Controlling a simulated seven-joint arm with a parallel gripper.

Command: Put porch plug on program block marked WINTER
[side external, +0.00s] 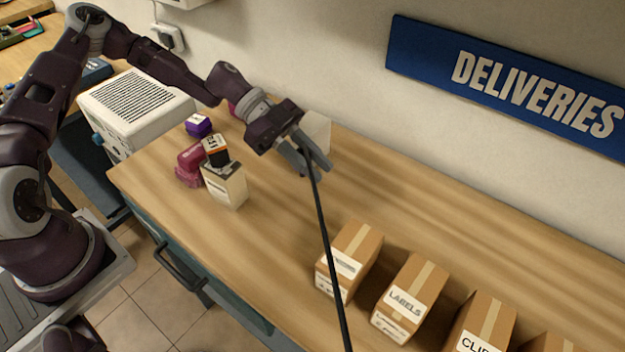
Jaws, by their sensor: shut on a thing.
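My gripper (308,168) is above the wooden counter, fingers pointing down and right. A long thin dark rod or cord (326,250) runs from between its fingers to the bottom edge of the picture. My gripper appears shut on its upper end. I cannot make out a porch plug. A cream block (226,187) stands at the counter's left with a black and orange piece (215,150) on it, its lettering unclear. Beside it is a magenta piece (190,160), and behind is a purple block (198,124) with a white top. No WINTER marking is readable.
A white block (318,132) stands behind my gripper, partly hidden. Several cardboard boxes line the counter's front right, one marked LABELS (410,298). A vented white unit (130,105) is at the left. A blue DELIVERIES sign (510,85) is on the wall. The counter's middle is clear.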

